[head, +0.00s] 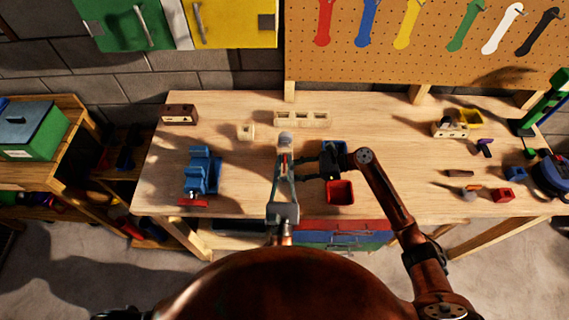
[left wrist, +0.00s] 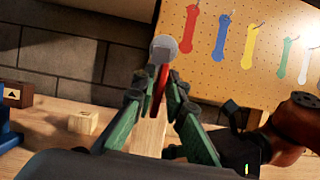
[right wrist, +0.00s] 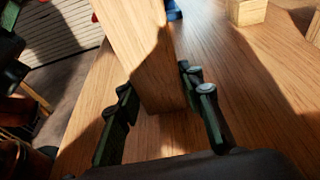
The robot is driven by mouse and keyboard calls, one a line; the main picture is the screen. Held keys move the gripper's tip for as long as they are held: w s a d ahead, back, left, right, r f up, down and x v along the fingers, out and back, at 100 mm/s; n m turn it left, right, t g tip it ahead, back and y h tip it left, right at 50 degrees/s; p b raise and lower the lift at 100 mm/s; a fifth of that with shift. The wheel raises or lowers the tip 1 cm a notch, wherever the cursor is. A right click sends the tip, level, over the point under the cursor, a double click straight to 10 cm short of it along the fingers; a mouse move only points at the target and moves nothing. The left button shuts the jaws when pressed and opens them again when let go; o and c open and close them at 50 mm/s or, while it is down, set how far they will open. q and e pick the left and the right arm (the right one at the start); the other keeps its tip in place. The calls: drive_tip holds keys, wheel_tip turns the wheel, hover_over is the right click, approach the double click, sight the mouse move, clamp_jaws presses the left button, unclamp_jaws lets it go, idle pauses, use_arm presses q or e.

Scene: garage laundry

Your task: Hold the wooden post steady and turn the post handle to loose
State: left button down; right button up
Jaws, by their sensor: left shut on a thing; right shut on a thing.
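The wooden post (left wrist: 150,132) stands on the workbench. In the right wrist view its pale shaft (right wrist: 148,55) runs between the fingers of my right gripper (right wrist: 155,82), which is shut on it low down. In the head view my right gripper (head: 308,168) reaches the post from the right. The red post handle (left wrist: 159,90) with a round grey end (left wrist: 163,48) shows at the top. My left gripper (left wrist: 158,80) is shut on the handle from the near side. In the head view my left gripper (head: 284,165) hides most of the post.
A blue vise (head: 202,172) stands at left, near a small wooden block (head: 245,131). A pale block with several openings (head: 303,117) lies behind the post. A red bin (head: 340,192) is close to my right gripper. Tools and blocks lie at right; the bench between is partly clear.

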use_arm(q)
drive_tip(key=shift+n, duration=0.3)
drive_tip(key=n+y, duration=0.3)
drive_tip(key=n, duration=0.2)
drive_tip(key=shift+n, duration=0.4)
drive_tip(key=shift+a+n+g+y, duration=0.1)
drive_tip(key=shift+n+g+y, duration=0.25)
drive_tip(key=shift+n+y, duration=0.6)
drive_tip(key=shift+a+n+g+y, duration=0.1)
drive_tip(key=shift+n+g+y, duration=0.25)
drive_tip(key=shift+n, duration=1.1)
drive_tip(key=c, duration=2.1)
unclamp_jaws()
drive_tip(key=v, duration=0.7)
drive_tip(key=shift+s, duration=0.25)
